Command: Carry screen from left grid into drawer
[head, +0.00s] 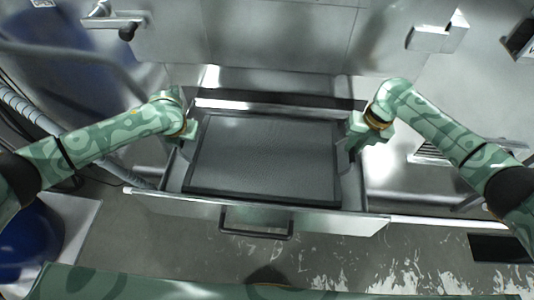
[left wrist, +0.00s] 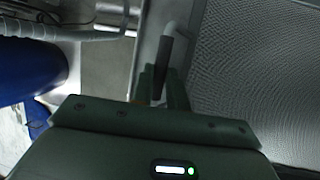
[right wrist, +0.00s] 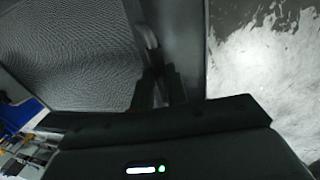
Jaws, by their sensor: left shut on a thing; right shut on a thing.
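The screen (head: 265,155), a grey mesh panel with a dark frame, lies over or in the open drawer (head: 310,219), within its walls. I cannot tell whether it rests on the drawer's bottom. My left gripper (head: 190,132) is shut at the screen's left side; the left wrist view shows its fingers (left wrist: 163,85) on a dark handle beside the mesh (left wrist: 255,70). My right gripper (head: 350,138) is shut at the right side; the right wrist view shows its fingers (right wrist: 160,85) at a handle beside the mesh (right wrist: 75,50). The left grid is not identifiable.
The drawer's front has a dark bar handle (head: 257,223). Steel cabinet surfaces (head: 280,35) stand behind. A blue round container (head: 32,240) is at the lower left, with ribbed hoses (head: 30,110) above it. Bare worn floor (head: 330,260) lies in front of the drawer.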

